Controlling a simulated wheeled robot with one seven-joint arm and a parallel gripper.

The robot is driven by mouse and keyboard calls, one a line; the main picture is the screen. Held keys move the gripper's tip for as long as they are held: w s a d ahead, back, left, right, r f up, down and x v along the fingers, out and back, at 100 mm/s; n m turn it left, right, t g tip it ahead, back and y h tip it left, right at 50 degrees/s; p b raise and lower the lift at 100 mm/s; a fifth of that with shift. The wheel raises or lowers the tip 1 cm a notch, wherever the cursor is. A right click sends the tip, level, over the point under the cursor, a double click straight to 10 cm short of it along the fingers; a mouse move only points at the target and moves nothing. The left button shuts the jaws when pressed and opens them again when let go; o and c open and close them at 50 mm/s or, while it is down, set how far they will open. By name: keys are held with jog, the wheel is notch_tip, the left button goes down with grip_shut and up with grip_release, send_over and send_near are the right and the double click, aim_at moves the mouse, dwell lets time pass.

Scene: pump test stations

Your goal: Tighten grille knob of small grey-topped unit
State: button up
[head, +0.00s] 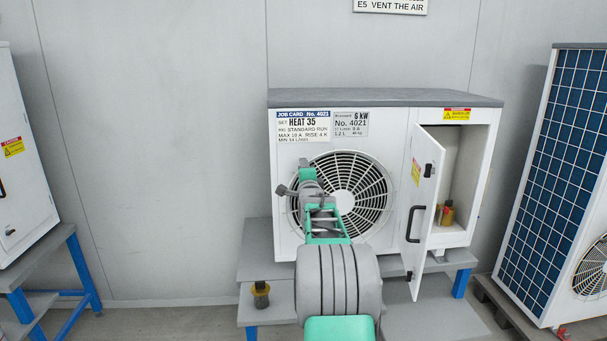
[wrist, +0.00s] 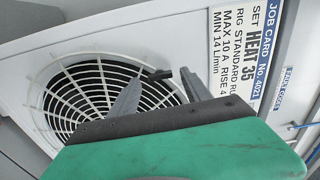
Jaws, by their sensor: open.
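The small unit with a grey top (head: 385,97) stands on a grey stepped stand, its round fan grille (head: 365,185) facing me. My gripper (head: 305,172) is in front of the grille's upper left part and covers some of it. In the wrist view, the grille (wrist: 85,95) fills the left. A small dark grille knob (wrist: 158,74) sits at its rim near the job card. The two fingers of my gripper (wrist: 162,76) are apart and empty, with the knob between their tips in the picture. I cannot tell the depth gap. The knob is not clear in the head view.
A similar part (head: 261,294) sits on the stand's lower left step. A white unit (head: 25,190) stands left, a blue-finned unit (head: 560,160) right.

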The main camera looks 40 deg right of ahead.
jog(key=v, duration=0.7)
jog(key=shift+a+b, duration=0.15)
jog(key=shift+b, duration=0.25)
jog(key=shift+s, duration=0.1)
